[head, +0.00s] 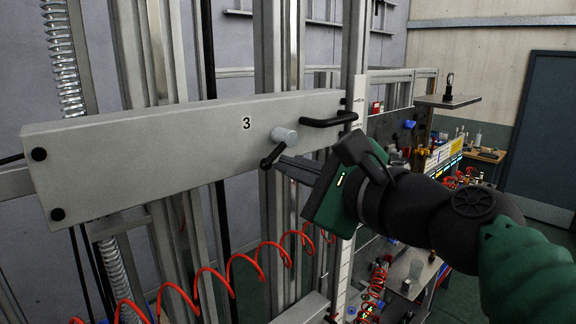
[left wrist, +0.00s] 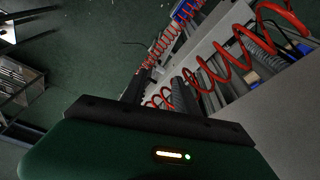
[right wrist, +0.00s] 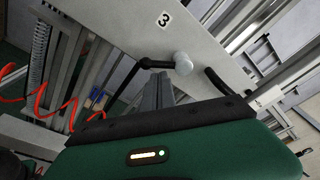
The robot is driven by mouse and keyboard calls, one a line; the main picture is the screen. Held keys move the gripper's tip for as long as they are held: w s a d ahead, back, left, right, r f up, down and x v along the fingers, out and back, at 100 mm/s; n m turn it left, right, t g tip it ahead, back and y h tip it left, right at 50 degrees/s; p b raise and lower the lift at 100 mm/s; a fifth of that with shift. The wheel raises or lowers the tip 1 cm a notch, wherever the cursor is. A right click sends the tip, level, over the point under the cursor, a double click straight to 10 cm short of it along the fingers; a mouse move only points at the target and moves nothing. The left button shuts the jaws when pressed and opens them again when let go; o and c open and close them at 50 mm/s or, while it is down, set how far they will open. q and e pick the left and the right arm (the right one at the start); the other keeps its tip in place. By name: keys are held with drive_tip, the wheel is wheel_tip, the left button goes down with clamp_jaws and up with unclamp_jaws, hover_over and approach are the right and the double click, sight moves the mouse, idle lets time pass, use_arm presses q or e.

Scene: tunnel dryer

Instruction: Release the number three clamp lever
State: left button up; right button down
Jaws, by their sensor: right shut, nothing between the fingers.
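The number three clamp lever is a black crank arm (head: 272,155) on a pale round hub (head: 285,136), on a grey beam (head: 180,145) marked 3. In the head view the arm points down and left from the hub. The right wrist view also shows the lever arm (right wrist: 155,64) and the hub (right wrist: 183,64). My right gripper (head: 284,162) is shut and empty, its tips close beside the lever, just below the hub. I cannot tell whether they touch. My left gripper (left wrist: 158,88) shows only in the left wrist view, its fingers apart with nothing seen between them.
A black handle (head: 329,120) sits on the beam right of the hub. A red coiled hose (head: 240,281) hangs below the beam. Metal posts (head: 280,60) stand behind it. A bench with tools (head: 486,155) and a dark door (head: 540,130) are at the right.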

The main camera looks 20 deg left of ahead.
sight(271, 157)
drive_tip(key=shift+s+r, duration=0.55)
drive_tip(key=shift+s, duration=0.15)
drive_tip(key=shift+s+a+r+p, duration=0.15)
drive_tip(key=shift+a+p, duration=0.1)
drive_tip(key=shift+a, duration=0.25)
drive_tip(key=shift+a+r+p, duration=0.1)
drive_tip(key=shift+a+p, duration=0.1)
drive_tip(key=shift+a, duration=0.25)
use_arm(q)
drive_tip(key=shift+s+a+r, duration=0.1)
drive_tip(key=shift+a+r, duration=0.05)
drive_tip(key=shift+r, duration=0.4)
use_arm(e)
drive_tip(key=shift+d+r, duration=0.15)
drive_tip(key=shift+d, duration=0.2)
